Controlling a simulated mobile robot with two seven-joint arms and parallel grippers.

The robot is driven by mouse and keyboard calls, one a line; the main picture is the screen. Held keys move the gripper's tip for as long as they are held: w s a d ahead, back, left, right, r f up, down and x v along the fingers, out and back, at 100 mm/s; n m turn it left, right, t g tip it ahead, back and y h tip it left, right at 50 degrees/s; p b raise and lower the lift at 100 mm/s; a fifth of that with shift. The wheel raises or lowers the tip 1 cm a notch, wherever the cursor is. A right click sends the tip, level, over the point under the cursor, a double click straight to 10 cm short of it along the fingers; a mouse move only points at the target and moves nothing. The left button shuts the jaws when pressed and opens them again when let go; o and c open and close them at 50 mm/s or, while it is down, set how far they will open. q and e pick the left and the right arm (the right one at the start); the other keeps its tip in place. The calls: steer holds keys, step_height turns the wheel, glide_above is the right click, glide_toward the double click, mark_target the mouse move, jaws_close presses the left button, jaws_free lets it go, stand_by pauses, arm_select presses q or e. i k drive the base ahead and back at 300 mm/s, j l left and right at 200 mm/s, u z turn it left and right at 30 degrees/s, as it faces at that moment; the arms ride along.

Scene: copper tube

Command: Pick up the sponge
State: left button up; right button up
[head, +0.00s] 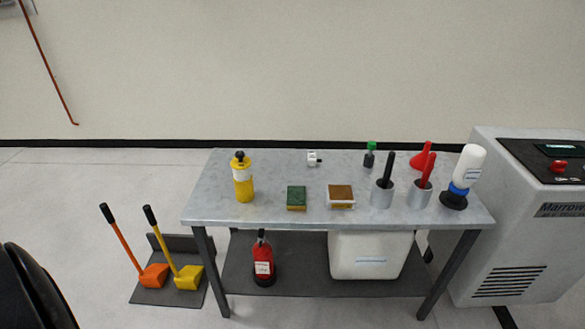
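The sponge (297,197) lies on the grey table top, near its front edge and left of the middle. It has a dark green top and a yellowish side. Neither of my grippers is in the head view.
A large machine (500,235) stands at the right. Table space around the sponge's front is narrow.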

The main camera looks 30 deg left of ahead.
mark_target(296, 195)
steer(key=u, duration=1.05)
steer(key=i+l+u, duration=0.1)
steer(key=i, duration=0.25)
steer(key=i+l+u, duration=0.15)
steer(key=i, duration=0.2)
